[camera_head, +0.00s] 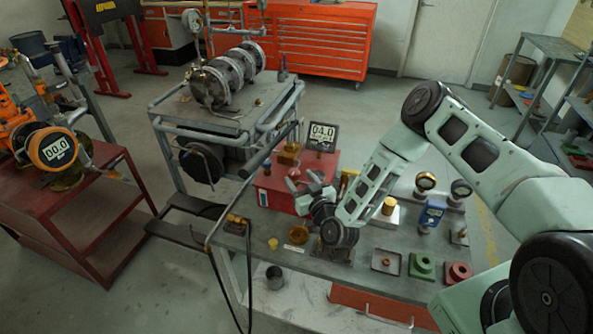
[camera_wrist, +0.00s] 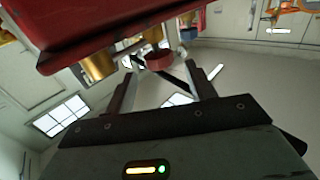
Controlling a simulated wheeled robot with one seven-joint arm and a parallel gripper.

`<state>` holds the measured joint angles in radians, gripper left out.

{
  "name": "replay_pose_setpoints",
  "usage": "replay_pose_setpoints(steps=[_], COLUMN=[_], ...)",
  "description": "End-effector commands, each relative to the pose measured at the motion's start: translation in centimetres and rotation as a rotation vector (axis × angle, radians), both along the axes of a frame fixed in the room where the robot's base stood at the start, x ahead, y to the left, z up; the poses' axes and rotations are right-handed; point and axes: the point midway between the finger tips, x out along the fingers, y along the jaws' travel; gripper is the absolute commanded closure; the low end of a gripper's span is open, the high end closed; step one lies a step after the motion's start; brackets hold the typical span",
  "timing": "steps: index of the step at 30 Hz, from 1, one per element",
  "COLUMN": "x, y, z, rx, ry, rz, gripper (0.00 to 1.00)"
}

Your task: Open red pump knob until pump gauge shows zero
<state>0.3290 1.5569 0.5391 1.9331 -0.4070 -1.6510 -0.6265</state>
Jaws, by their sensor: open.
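The red pump box (camera_head: 276,190) stands on the grey workbench, with a digital gauge (camera_head: 322,134) above it that seems to read 04.0. My gripper (camera_head: 303,181) is in front of the box, its fingers toward it. In the wrist view my gripper (camera_wrist: 161,74) is open and empty. A red round knob (camera_wrist: 158,60) shows near and between the fingertips there, apart from them or just at them; I cannot tell which. The box's red underside or edge (camera_wrist: 110,32) fills the top left, with a brass fitting (camera_wrist: 98,66) beside the knob.
The workbench (camera_head: 345,263) also holds a brass bowl (camera_head: 299,231), a green block (camera_head: 422,265), a red block (camera_head: 458,272) and a blue device (camera_head: 431,216). At left, an orange gauge (camera_head: 53,148) reading 00.0 sits above a red table (camera_head: 92,218). A pipe cart (camera_head: 205,115) stands behind.

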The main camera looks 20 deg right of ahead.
Motion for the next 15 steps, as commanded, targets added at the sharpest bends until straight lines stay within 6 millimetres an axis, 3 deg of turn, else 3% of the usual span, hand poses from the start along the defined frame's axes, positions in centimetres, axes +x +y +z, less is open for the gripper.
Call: replay_pose_setpoints(steps=[6,15], x=[2.4,2.9], y=[0.4,0.5], z=[0.1,-0.1], rx=[0.000,0.000], ry=[0.000,0.001], rz=[-0.001,0.000], gripper=[0.45,0.45])
